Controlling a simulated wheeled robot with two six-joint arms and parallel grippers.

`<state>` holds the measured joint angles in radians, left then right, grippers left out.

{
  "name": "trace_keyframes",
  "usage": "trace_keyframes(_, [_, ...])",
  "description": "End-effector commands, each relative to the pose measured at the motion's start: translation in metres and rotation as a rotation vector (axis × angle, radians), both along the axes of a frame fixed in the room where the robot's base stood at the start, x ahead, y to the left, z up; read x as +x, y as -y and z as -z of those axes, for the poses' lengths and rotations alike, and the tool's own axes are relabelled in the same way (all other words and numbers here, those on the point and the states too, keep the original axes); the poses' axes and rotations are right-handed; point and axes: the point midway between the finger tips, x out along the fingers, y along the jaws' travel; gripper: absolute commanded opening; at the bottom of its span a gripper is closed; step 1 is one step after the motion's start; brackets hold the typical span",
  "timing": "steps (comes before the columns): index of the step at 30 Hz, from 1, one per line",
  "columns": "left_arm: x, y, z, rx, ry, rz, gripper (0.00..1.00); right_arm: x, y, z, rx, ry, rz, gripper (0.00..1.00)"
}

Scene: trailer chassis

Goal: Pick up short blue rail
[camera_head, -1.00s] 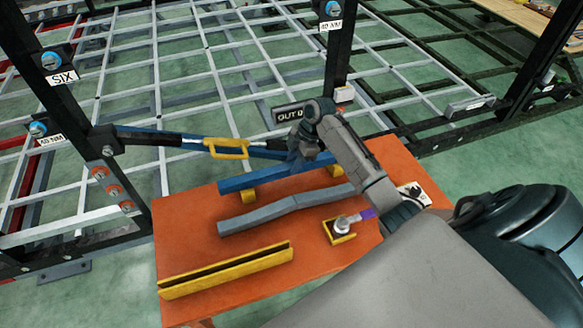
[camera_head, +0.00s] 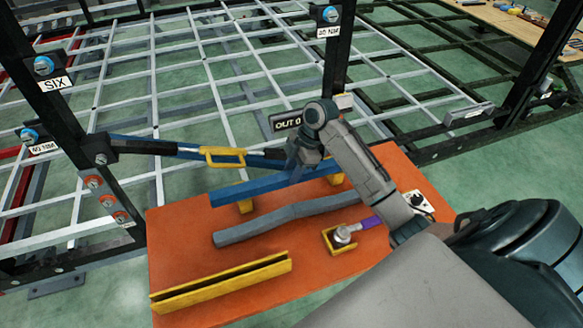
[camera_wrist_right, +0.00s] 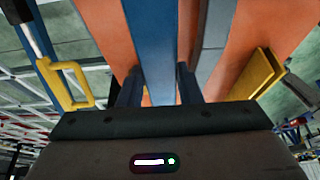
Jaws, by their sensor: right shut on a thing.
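The short blue rail (camera_head: 245,188) lies level on two yellow supports (camera_head: 245,207) above the orange table. My right gripper (camera_head: 299,172) reaches over the rail toward its right part. It is shut on the rail, and its arm covers part of the rail's right end. In the right wrist view the blue rail (camera_wrist_right: 152,45) runs lengthwise between the two dark fingers (camera_wrist_right: 159,90). The rail still appears to rest on the supports. My left gripper is not in view.
The orange table (camera_head: 180,248) also holds a bent grey bar (camera_head: 285,217), a yellow channel (camera_head: 222,283) and a small yellow holder (camera_head: 341,240) with a purple-handled tool. A blue-and-black bar with a yellow handle (camera_head: 222,157) spans just behind. Dark posts stand on both sides.

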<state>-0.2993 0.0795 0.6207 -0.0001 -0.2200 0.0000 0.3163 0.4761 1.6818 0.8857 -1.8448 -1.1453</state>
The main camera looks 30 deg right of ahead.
Motion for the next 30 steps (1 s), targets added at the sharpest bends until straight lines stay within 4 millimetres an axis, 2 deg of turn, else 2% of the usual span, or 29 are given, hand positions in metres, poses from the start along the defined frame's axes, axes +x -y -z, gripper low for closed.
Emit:
trace_keyframes(9, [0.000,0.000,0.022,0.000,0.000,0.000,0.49,-0.063,-0.036,-0.004,-0.002,0.002,-0.006,0.00])
trace_keyframes(15, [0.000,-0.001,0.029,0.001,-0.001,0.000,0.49,-0.090,-0.052,-0.009,0.000,0.003,-0.003,0.00])
trace_keyframes(23, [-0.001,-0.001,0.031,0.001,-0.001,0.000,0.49,-0.104,-0.060,-0.012,0.001,0.002,-0.001,0.00])
trace_keyframes(26, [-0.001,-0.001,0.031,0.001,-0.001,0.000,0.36,-0.105,-0.061,-0.012,0.001,0.001,-0.002,0.00])
trace_keyframes(30, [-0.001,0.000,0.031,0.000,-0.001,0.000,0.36,-0.105,-0.061,-0.012,0.001,0.001,-0.002,0.00])
